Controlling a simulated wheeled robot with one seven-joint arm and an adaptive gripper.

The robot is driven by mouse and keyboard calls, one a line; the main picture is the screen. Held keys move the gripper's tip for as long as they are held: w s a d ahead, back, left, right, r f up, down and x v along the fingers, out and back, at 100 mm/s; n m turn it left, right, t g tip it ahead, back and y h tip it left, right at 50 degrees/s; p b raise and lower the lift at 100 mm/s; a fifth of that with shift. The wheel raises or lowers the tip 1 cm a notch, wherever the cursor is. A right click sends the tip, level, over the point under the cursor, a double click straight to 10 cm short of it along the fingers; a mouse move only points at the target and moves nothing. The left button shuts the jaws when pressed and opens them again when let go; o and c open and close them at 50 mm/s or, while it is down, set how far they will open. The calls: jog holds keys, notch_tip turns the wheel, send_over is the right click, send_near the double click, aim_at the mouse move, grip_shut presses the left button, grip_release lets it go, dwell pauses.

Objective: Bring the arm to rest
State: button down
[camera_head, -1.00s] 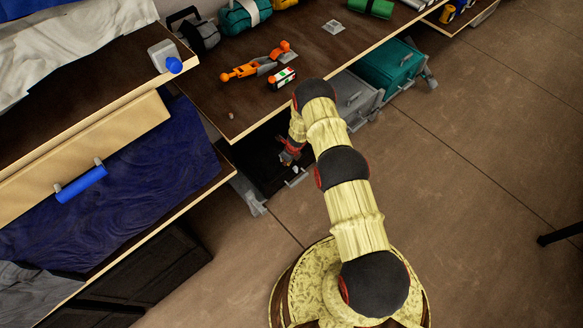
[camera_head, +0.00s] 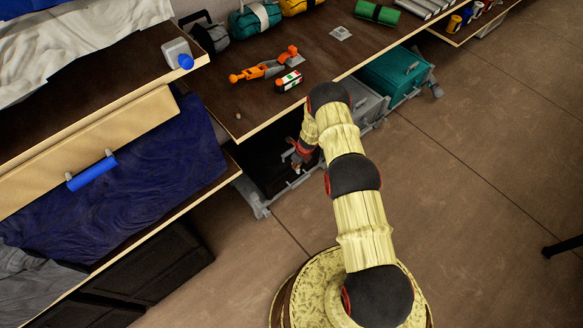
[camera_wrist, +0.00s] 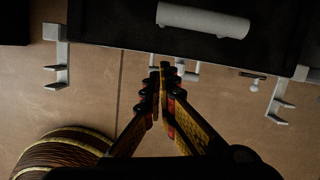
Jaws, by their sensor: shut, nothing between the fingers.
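My arm (camera_head: 345,140), pale yellow with dark joints, rises from its round base and bends down beside the front edge of the brown workbench. My gripper (camera_head: 299,158) hangs low beside the bench edge, small and partly hidden in the head view. In the wrist view my gripper's fingers (camera_wrist: 163,80) meet at the tips, with nothing between them. They point toward a dark bin (camera_wrist: 120,35) with a pale cylindrical handle (camera_wrist: 203,20). I cannot tell whether the fingertips touch it.
The workbench (camera_head: 325,55) holds an orange tool (camera_head: 262,68) and a small white, red and green block (camera_head: 289,81). Grey (camera_head: 366,102) and teal (camera_head: 394,70) bins stand under it. A blue-handled drawer (camera_head: 92,172) is at left. Open floor (camera_head: 480,190) lies at right.

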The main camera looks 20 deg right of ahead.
jog(key=p+v, duration=0.2)
jog(key=v, duration=0.5)
jog(key=shift+r, duration=0.2)
jog(key=shift+d, duration=0.1)
